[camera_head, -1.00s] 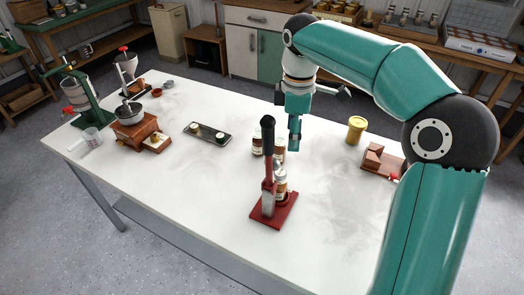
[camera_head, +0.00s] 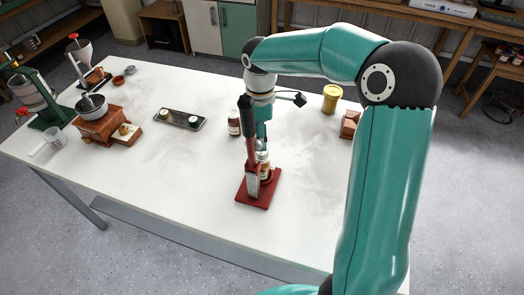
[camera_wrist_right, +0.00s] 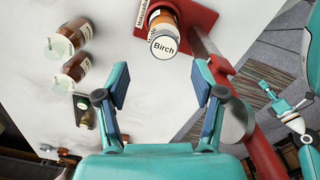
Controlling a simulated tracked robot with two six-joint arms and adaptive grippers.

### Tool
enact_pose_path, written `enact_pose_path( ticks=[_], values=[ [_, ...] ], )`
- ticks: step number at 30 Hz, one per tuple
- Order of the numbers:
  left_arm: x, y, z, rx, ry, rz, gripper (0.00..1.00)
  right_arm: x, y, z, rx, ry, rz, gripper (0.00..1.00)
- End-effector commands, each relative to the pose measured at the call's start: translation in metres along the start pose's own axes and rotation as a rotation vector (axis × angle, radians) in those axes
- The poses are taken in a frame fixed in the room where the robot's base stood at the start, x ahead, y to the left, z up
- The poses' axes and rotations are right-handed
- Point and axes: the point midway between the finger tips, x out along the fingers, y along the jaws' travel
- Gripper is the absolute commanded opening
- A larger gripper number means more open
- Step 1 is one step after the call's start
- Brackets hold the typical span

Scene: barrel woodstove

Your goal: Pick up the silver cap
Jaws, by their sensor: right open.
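No plainly silver cap can be made out. The closest is the pale, grey-rimmed round top (camera_wrist_right: 163,43), lettered "Birch", of a brown jar. That jar (camera_head: 263,163) stands on the red base (camera_head: 258,196) of a lever press. A dark tray (camera_head: 164,117) holds two small pieces, one with a green side (camera_head: 194,121); their material is unclear. My right gripper (camera_head: 262,142) is above the table just behind the press lever. In the wrist view its fingers (camera_wrist_right: 163,88) are spread and empty, with the "Birch" top beyond them.
Two more brown jars (camera_wrist_right: 69,38) (camera_wrist_right: 74,68) stand beside the press. A yellow jar (camera_head: 331,98) and a wooden block (camera_head: 349,124) are to the right. A wooden grinder (camera_head: 101,123) is at left.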

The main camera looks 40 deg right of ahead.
Motion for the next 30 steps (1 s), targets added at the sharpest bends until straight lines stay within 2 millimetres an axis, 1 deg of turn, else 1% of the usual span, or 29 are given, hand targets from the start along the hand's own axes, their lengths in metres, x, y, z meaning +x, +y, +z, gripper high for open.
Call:
enact_pose_path(
  ticks=[5,12,15,23,30],
  values=[
    [-0.003,0.001,0.0,0.0,0.0,0.0,0.4,0.01,-0.002,0.001,0.0,-0.001,-0.003,0.68],
    [-0.009,0.003,0.0,0.0,0.0,0.0,0.4,0.043,-0.005,0.003,0.0,-0.002,-0.004,0.68],
    [-0.01,0.004,0.0,0.0,0.0,0.0,0.4,0.052,-0.005,0.003,0.0,0.0,-0.002,0.68],
    [-0.01,0.004,0.0,0.0,0.0,0.0,0.4,0.055,-0.005,0.002,0.0,0.0,-0.001,0.68],
    [-0.01,0.004,0.0,0.0,0.0,0.0,0.4,0.054,-0.005,0.002,-0.001,0.0,0.0,0.28]
  ],
)
